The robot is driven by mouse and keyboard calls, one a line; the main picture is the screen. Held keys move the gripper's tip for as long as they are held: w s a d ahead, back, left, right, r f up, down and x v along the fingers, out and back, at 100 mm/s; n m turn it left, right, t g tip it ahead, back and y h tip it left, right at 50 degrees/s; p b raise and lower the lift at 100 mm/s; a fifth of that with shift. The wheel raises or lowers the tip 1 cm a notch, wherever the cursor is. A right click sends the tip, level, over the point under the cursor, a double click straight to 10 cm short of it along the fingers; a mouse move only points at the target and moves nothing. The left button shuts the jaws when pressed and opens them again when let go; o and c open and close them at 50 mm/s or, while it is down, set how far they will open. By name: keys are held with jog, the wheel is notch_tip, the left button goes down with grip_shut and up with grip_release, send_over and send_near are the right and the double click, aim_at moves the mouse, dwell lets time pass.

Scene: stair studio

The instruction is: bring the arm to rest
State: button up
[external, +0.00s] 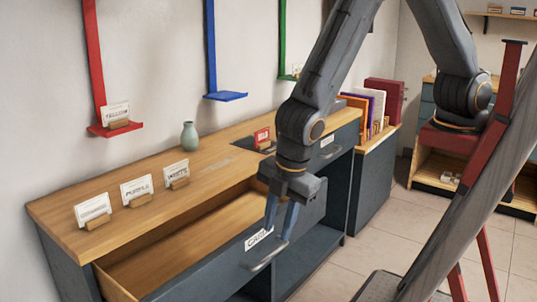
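My gripper (280,222) hangs from the arm with its fingers pointing down, in front of the counter. A gap shows between the two fingers and nothing is seen in it. The fingertips are near the front of an open, empty-looking drawer (205,232), above its bar handle (268,256). I cannot tell whether they touch the drawer front. The arm is bent, with its elbow raised at the upper right. Part of the drawer's right side is hidden behind my gripper.
Name cards in wooden holders (137,191) stand along the wooden counter (65,218), with a green vase (189,136) behind. Red (108,130), blue (226,96) and green wall ledges hang above. A red ladder-like frame (505,90) stands at right. Tiled floor (375,225) is open between.

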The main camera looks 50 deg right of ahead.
jog(key=shift+s+r, duration=0.1)
jog(key=shift+r, duration=0.5)
jog(key=w+d+r+m, duration=0.1)
jog(key=w+d, duration=0.1)
jog(key=d, duration=0.1)
jog(key=w+d+m, duration=0.1)
jog(key=w+d, duration=0.1)
jog(key=d, duration=0.1)
jog(key=w+d+r+m, duration=0.1)
jog(key=w+d, duration=0.1)
jog(key=d, duration=0.1)
jog(key=shift+w+d+r, duration=0.3)
jog(key=shift+d+r, duration=0.05)
jog(key=w+d+r+m+g, duration=0.1)
jog(key=w+d+r+m, duration=0.3)
jog(key=d, duration=0.8)
jog(key=s+d+r+m+g, duration=0.1)
jog(key=d+m, duration=0.4)
jog(key=d, duration=0.8)
jog(key=s+d+r+m, duration=0.1)
jog(key=s+d+m, duration=0.4)
jog(key=d, duration=0.6)
jog(key=shift+s+r+m, duration=0.15)
jog(key=shift+r+m, duration=0.15)
jog(key=shift+m, duration=0.2)
